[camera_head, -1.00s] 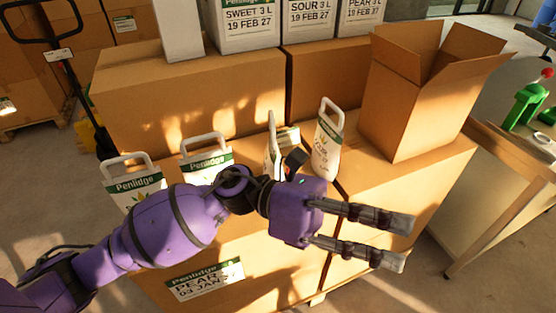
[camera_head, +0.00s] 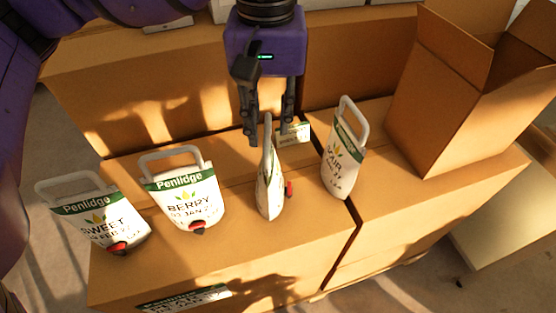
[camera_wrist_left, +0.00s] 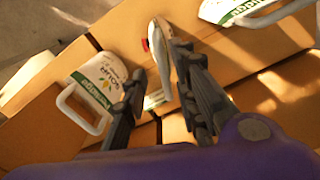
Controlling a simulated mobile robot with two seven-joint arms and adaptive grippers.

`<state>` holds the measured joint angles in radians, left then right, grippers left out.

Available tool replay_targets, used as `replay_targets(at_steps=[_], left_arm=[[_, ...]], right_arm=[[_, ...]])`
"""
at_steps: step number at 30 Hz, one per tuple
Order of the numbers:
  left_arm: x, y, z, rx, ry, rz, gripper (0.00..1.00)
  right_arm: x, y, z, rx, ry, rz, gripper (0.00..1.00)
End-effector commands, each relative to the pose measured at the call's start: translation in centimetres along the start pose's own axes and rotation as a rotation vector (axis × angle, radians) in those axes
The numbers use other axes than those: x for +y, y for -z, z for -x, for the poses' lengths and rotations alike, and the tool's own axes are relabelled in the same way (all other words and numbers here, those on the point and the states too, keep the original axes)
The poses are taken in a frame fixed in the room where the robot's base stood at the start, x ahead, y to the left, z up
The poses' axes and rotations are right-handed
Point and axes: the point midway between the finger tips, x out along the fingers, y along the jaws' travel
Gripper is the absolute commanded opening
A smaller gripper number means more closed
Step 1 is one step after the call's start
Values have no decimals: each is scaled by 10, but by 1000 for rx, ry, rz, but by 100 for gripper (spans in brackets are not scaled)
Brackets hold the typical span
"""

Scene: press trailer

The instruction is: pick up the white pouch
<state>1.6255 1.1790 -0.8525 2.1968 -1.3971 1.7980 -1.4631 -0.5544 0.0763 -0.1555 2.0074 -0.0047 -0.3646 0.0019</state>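Several white pouches with green bands and loop handles stand on the cartons. One white pouch (camera_head: 268,184), seen edge-on with a red spout, stands below my left gripper (camera_head: 268,138). My left gripper points down with its fingers apart, one on each side of that pouch's handle in the head view. In the left wrist view the same pouch (camera_wrist_left: 162,48) lies between the fingertips (camera_wrist_left: 158,66), closer to the right finger. I cannot tell whether it touches. The SOUR pouch (camera_head: 342,160) stands to the right; the BERRY pouch (camera_head: 187,197) and SWEET pouch (camera_head: 98,222) stand to the left. My right gripper is not in view.
An open carton (camera_head: 440,110) stands on the right. A tall closed carton (camera_head: 150,90) rises behind the pouches. A small label card (camera_head: 295,134) is just behind the edge-on pouch. The front carton top (camera_head: 290,235) is bare near its edge.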

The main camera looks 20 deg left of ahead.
Motion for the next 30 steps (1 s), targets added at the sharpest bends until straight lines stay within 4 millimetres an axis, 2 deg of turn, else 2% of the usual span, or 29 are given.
replay_targets(at_steps=[2, 5, 21, 29, 30], left_arm=[[0, 0, -1, -1, 0, 1, 27], [0, 0, -8, -2, 0, 1, 27], [-7, -7, -74, -3, -2, 2, 27], [-7, -7, -79, -3, -3, 2, 27], [-7, -7, -79, -3, -3, 2, 24]], right_arm=[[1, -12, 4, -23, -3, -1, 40], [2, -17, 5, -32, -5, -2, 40], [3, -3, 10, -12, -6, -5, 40], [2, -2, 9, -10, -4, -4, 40], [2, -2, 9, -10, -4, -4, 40]])
